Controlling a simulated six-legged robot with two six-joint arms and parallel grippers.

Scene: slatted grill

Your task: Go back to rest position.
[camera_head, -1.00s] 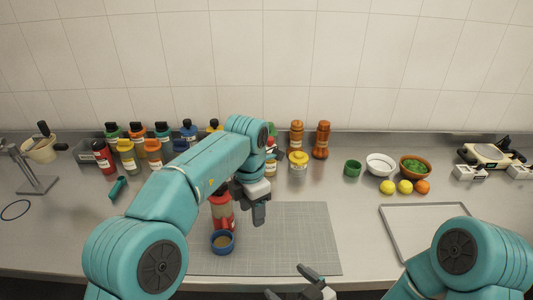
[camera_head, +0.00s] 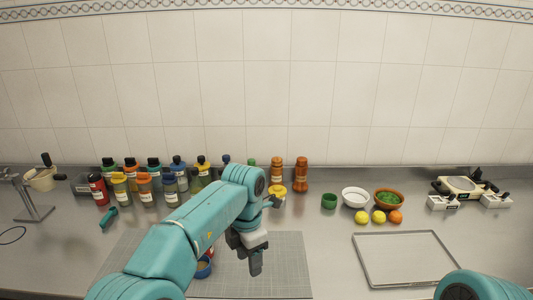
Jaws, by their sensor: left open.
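My left arm comes in from the lower left, and its dark left gripper (camera_head: 254,262) hangs pointing down over the grey cutting mat (camera_head: 285,275). It is open, and nothing shows in it. A small blue cup (camera_head: 203,269) stands on the mat just left of the gripper, partly hidden behind my arm. A bit of a red-capped container (camera_head: 211,248) shows above the cup; my arm hides most of it. Of my right arm, only a teal link shows at the lower right corner; its gripper is out of view.
Several sauce bottles (camera_head: 146,190) stand along the back left. Pepper mills (camera_head: 301,174), a green cup (camera_head: 329,201), a white bowl (camera_head: 355,197) and fruit (camera_head: 378,217) stand at the back. An empty tray (camera_head: 408,233) lies at right. A scale (camera_head: 461,187) is far right.

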